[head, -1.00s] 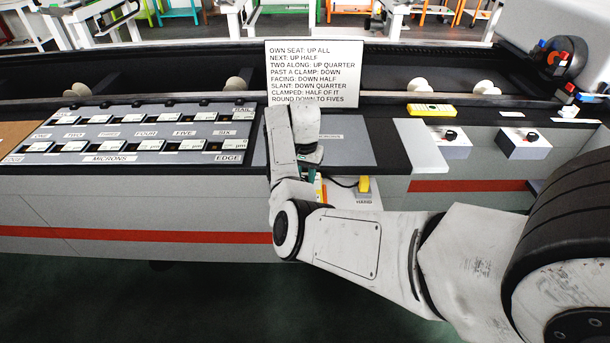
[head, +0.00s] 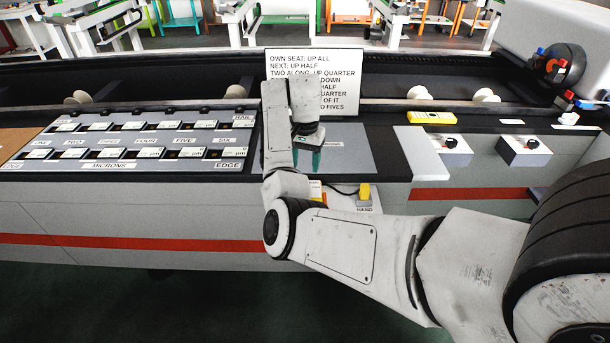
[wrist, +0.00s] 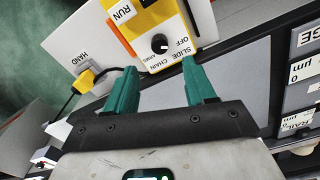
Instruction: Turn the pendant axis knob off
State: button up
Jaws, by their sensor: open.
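The pendant (wrist: 172,22) is a yellow box with a white face in the wrist view, at the top centre. Its round black knob (wrist: 159,43) sits among printed words including OFF and SLIDE; a small pale mark shows on it, but its setting is too small to tell. My gripper (wrist: 156,70) is open with two teal fingers, one on each side of the knob in the picture, nothing between them; no contact is visible. In the head view my gripper (head: 307,160) hangs above the bench front, and my arm hides most of the pendant.
A yellow plug (wrist: 84,79) with a black cable sits on a plate marked HAND. A text sign (head: 315,62) stands behind my gripper. A labelled slot panel (head: 120,140) lies left; two boxes with black knobs (head: 450,142) (head: 531,143) stand right.

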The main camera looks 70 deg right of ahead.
jog(key=shift+r, duration=1.25)
jog(key=a+f+n+h, duration=0.1)
jog(key=a+f, duration=0.1)
jog(key=a+f+n+h, duration=0.1)
jog(key=a+f+n, duration=0.1)
jog(key=a, duration=0.1)
jog(key=shift+s+f, duration=0.1)
jog(key=shift+f, duration=0.25)
jog(key=s+a+f+n+t+y, duration=0.1)
jog(key=s+a+f+n+t, duration=0.3)
jog(key=a, duration=0.7)
jog(key=s+a+n+g, duration=0.1)
jog(key=a+n, duration=0.4)
jog(key=a, duration=0.5)
jog(key=s+a+f+n+t+y, duration=0.1)
jog(key=s+a+f+n+t, duration=0.3)
jog(key=a, duration=0.7)
jog(key=s+d+f+g, duration=0.1)
jog(key=s+f+g, duration=0.2)
jog(key=s+g, duration=0.3)
jog(key=shift+s+d, duration=0.25)
jog(key=shift+s, duration=0.7)
